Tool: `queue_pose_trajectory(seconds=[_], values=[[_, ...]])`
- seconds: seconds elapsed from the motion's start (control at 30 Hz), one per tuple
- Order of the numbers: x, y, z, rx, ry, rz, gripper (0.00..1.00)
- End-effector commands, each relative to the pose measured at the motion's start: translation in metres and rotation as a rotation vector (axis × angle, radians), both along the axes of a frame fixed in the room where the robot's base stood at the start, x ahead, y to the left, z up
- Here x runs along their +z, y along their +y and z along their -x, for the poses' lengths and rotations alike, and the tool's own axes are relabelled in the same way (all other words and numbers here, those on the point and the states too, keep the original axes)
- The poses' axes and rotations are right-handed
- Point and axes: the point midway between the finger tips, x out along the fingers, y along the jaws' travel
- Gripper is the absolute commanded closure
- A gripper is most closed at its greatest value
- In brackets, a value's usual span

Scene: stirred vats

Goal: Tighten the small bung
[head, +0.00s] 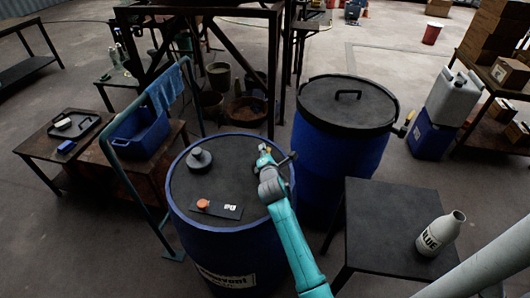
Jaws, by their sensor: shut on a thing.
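The blue drum (183,228) stands upright in the middle of the head view with a dark top. A grey round bung (199,159) with a raised middle sits at the left of that top. My gripper (264,154) is over the right part of the top, near the rim. It is shut on a dark bar (288,158), which sticks out to its right. I cannot tell how far the bar reaches down. I do not see the small bung clearly; my gripper and arm cover that part of the lid. An orange cap (203,204) lies on a dark plate (228,211) at the front.
A second blue drum (350,165) with a dark handled lid stands close behind to the right. A dark table (375,238) with a white bottle (440,233) is at the right. A teal rail (135,192) with a blue cloth stands close to the left.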

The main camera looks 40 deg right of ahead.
Motion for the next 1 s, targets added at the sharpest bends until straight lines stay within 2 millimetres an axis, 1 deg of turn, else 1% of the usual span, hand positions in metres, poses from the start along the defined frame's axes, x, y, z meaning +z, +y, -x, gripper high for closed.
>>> queue_pose_trajectory(seconds=[0.27, 0.47, 0.77, 1.0], values=[[-0.0007, -0.0003, 0.0003, -0.049, 0.002, 0.0, 1.0], [-0.0006, -0.0012, 0.0011, -0.138, 0.002, 0.002, 1.0], [0.0003, -0.0043, 0.0031, -0.343, 0.001, 0.002, 1.0], [0.0006, -0.0074, 0.0069, -0.572, 0.0, 0.001, 1.0]])
